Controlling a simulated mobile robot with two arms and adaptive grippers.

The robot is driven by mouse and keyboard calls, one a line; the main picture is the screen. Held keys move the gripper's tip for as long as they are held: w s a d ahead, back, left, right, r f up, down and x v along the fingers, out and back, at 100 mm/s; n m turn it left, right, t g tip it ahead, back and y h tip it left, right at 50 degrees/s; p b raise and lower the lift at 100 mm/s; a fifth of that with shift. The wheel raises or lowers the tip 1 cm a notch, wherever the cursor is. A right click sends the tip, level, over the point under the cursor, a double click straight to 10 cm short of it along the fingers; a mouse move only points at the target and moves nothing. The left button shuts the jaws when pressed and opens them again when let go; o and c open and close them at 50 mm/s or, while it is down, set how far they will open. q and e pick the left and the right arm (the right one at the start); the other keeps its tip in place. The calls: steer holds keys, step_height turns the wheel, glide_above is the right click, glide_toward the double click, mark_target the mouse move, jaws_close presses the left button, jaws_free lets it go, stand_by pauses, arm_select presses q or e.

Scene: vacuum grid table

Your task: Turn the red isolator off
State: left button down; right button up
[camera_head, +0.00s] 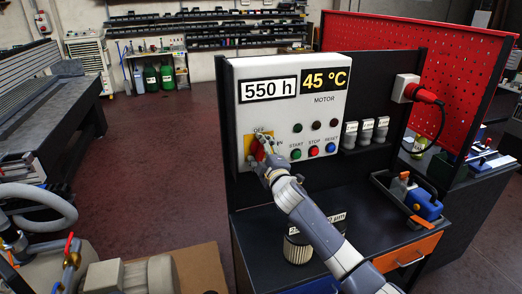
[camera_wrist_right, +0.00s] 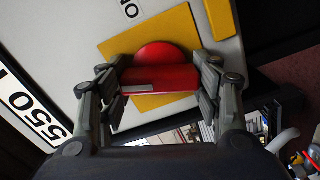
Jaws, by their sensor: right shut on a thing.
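The red isolator (camera_head: 257,150) is a rotary knob on a yellow plate (camera_head: 249,141), low on the left of the white control panel. The word OFF shows above it and IN or ON to its right, partly hidden. In the right wrist view the red knob (camera_wrist_right: 160,78) has a grey mark on its bar. My right gripper (camera_head: 262,157) is at the knob, its fingers on either side of the bar; it also shows in the right wrist view (camera_wrist_right: 160,85), shut on the knob. My left gripper is not in view.
The white panel (camera_head: 290,115) has START, STOP and RESET buttons (camera_head: 314,151) right of the knob. A dark bench below holds a filter (camera_head: 298,247) and a tray with a blue item (camera_head: 424,204). A red plug (camera_head: 424,95) with a cable is at right.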

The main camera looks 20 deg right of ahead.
steer(key=shift+f+n+p, duration=0.15)
steer(key=shift+n+p, duration=0.15)
steer(key=shift+n, duration=1.6)
steer(key=o, duration=1.1)
steer(key=s, duration=1.2)
steer(key=shift+d, duration=0.2)
steer(key=shift+f, duration=0.1)
